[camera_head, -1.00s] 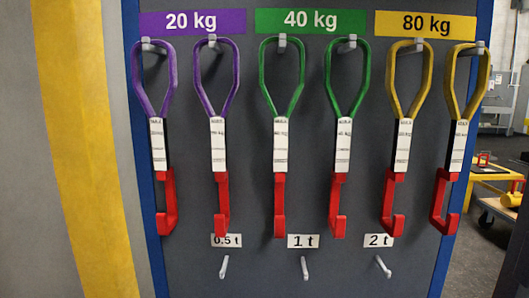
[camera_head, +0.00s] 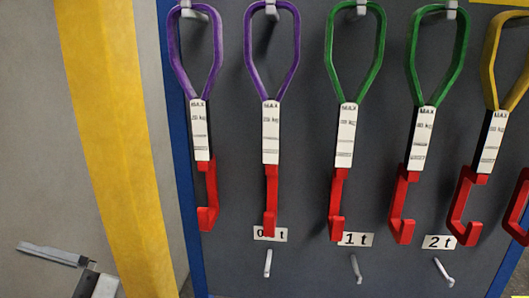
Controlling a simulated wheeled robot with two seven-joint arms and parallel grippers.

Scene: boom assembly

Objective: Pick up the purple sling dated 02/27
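Two purple slings hang side by side from hooks at the board's left: the left purple sling (camera_head: 175,60) and the right purple sling (camera_head: 250,58). Each has a white label, and a red hook at its lower end. The left label (camera_head: 200,130) and right label (camera_head: 271,130) carry print too small to read a date. Part of my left gripper (camera_head: 62,258) shows at the lower left, in front of the grey wall, apart from and left of both slings. It is empty; its finger gap is unclear. My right gripper is not in view.
Green slings (camera_head: 340,80) and yellow slings (camera_head: 492,60) hang to the right on the dark board (camera_head: 230,270). Small empty hooks (camera_head: 268,263) stick out below, near the 0.5 t, 1 t and 2 t labels. A yellow stripe (camera_head: 110,120) runs down the grey wall.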

